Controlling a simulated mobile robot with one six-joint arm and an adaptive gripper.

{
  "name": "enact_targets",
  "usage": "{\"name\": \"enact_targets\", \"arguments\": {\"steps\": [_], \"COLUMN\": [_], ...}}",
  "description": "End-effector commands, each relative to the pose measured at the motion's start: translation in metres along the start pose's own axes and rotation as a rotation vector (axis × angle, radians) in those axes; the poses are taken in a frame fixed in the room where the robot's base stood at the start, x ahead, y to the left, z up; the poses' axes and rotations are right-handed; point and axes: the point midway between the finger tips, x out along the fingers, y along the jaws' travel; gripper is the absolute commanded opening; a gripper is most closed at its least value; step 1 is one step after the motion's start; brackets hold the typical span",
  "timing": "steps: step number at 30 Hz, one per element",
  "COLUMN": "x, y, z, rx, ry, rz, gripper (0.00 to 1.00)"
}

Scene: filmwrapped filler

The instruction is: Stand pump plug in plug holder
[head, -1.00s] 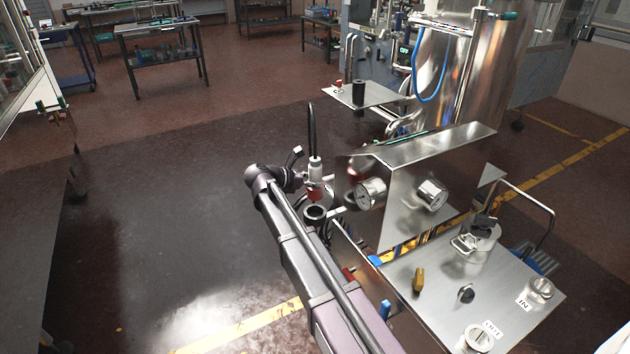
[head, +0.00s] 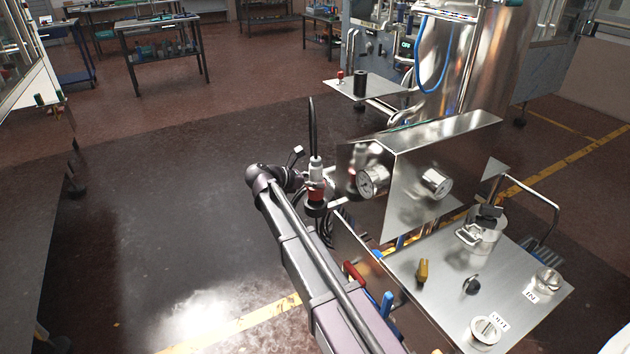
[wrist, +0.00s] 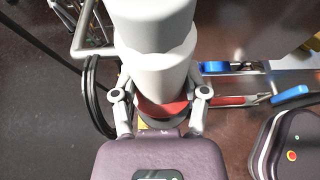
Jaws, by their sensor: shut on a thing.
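The pump plug (head: 316,171) is pale grey and white with a red lower part, and a black cable rises from its top. It stands upright in my gripper (head: 304,187). In the wrist view the plug (wrist: 155,65) fills the upper middle, with my gripper's fingers (wrist: 160,105) shut on both sides of it. The plug holder (head: 316,210) is a dark round cup beside the steel cart. The plug's red end meets its rim and hides its opening. I cannot tell how deep the plug sits.
A steel gauge box (head: 430,170) stands close to the right of the plug. The cart top (head: 420,300) carries valves and ports. Black cable loops (wrist: 92,95) hang beside the holder. The floor to the left is clear.

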Motion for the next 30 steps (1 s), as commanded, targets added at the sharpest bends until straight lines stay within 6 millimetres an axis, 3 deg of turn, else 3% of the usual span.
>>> {"name": "enact_targets", "arguments": {"steps": [30], "x": [0.018], "y": [0.0], "z": [-0.04], "rx": [0.001], "ry": [-0.001], "rz": [-0.001], "gripper": [0.0]}}
